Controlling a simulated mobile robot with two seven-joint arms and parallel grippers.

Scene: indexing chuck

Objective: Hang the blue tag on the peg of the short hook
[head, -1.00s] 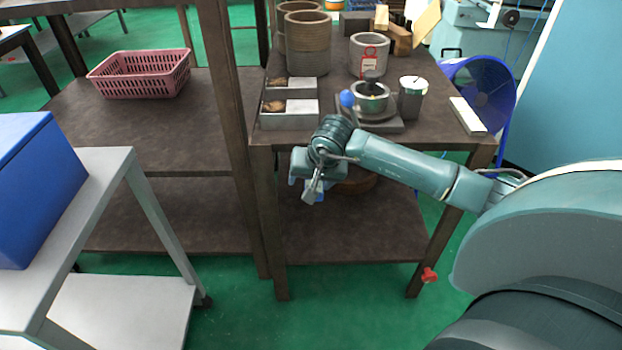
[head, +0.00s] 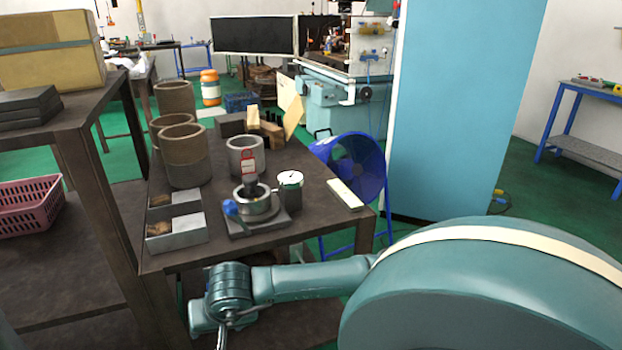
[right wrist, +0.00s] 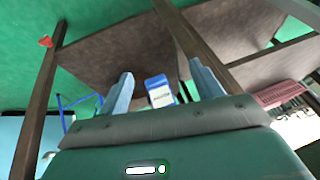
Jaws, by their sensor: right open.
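The blue tag (right wrist: 160,92), with a white label on its face, shows in the right wrist view between the fingers of my right gripper (right wrist: 161,70). The fingers are open, with a gap on both sides of the tag. In the head view my right wrist (head: 228,295) is in front of the table's near edge, below the tabletop; its fingers run into the bottom edge. The tag does not show in the head view. I cannot make out a short hook or its peg in either current view. My left gripper is not in view.
The brown table (head: 305,215) holds a chuck (head: 256,207) with a blue knob, a dial gauge (head: 290,190), grey bins (head: 176,233) and several cylinders. A red tag (head: 248,162) shows behind the chuck. A blue fan (head: 358,168) stands to the right.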

